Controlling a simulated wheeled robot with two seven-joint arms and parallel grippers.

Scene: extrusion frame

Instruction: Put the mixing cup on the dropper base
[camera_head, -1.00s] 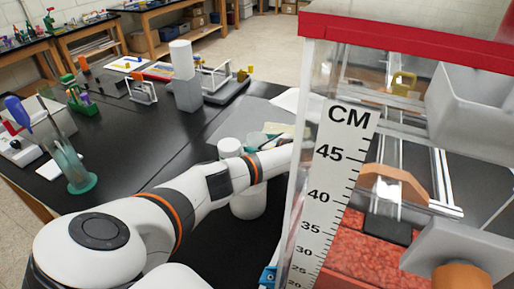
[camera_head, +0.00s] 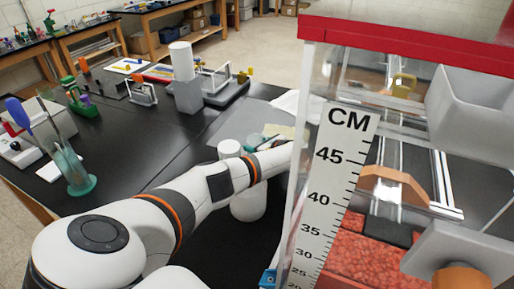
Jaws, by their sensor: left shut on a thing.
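My left arm comes in from the lower left, and its wrist end passes behind a clear panel with a ruler strip (camera_head: 335,180). The left gripper's fingers are hidden there, so what they hold does not show. My right gripper does not show. I cannot make out the mixing cup or the dropper base with certainty. A white cylinder (camera_head: 248,206) stands upright on the black table, partly behind my left forearm. Farther back, another white cylinder (camera_head: 181,60) stands on a grey block (camera_head: 188,97).
The clear box with a red top edge (camera_head: 400,35) fills the right side and blocks the way there. The black table (camera_head: 130,165) is clear between the jar and my arm.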

